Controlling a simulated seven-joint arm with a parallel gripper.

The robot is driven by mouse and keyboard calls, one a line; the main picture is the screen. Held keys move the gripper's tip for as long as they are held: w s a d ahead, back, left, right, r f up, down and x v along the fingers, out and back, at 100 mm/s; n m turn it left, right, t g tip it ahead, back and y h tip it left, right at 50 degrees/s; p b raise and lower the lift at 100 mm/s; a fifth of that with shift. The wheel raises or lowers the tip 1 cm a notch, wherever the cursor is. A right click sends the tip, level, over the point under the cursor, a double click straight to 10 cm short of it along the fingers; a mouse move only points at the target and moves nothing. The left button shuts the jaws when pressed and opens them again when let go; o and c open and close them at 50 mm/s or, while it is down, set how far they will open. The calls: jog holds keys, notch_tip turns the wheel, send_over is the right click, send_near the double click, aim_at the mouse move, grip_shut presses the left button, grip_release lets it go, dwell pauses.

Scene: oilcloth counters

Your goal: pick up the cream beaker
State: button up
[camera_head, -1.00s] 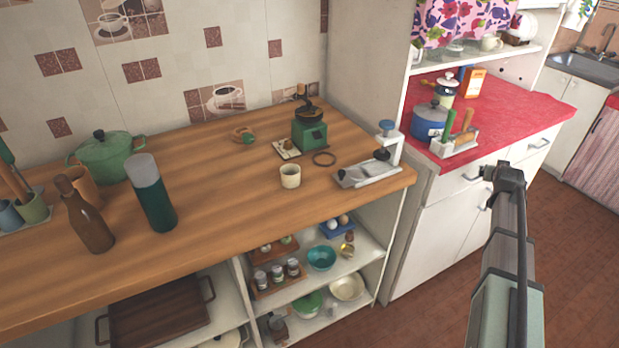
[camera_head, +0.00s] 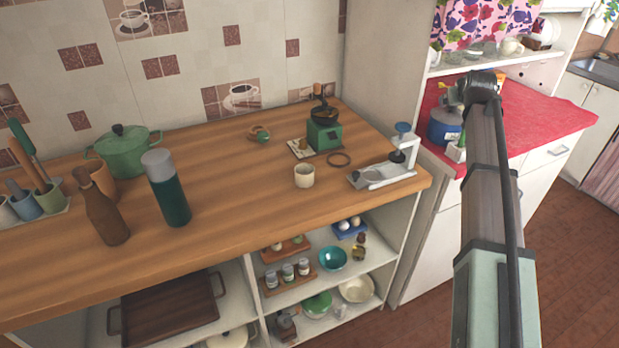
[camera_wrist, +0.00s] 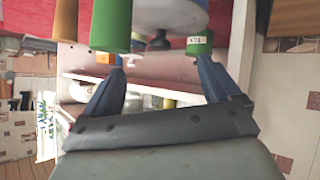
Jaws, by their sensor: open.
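The cream beaker (camera_head: 304,175) stands upright on the wooden counter (camera_head: 235,205), left of the metal press and in front of the green grinder. It looks empty from above. My gripper (camera_head: 452,94) is at the right in the head view, raised in front of the red counter, well to the right of the beaker. In the wrist view my gripper (camera_wrist: 160,75) shows two dark blue fingers spread apart with nothing between them. I cannot make out the cream beaker in the wrist view.
A green-grey flask (camera_head: 167,188) and brown bottle (camera_head: 104,212) stand further left. The counter between flask and beaker is clear. A white side panel (camera_head: 385,75) rises behind the press.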

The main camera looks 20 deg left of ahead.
jog(key=s+a+f+n+g+y, duration=0.15)
jog(key=s+a, duration=0.25)
jog(key=a, duration=0.6)
jog(key=n+g+h, duration=0.1)
jog(key=n+g, duration=0.7)
jog(key=g, duration=0.1)
send_near(305, 172)
jog(key=f, duration=0.1)
jog(key=s+f, duration=0.1)
jog(key=shift+s+d+f, duration=0.2)
jog(key=shift+s+f, duration=0.05)
jog(key=shift+f, duration=0.15)
jog(key=shift+s+a+f, duration=0.1)
jog(key=shift+a+f, duration=0.1)
jog(key=shift+f, duration=1.15)
jog(key=shift+s+a+f, duration=0.1)
jog(key=shift+a+f, duration=0.05)
jog(key=shift+f, duration=1.15)
jog(key=c, duration=1.1)
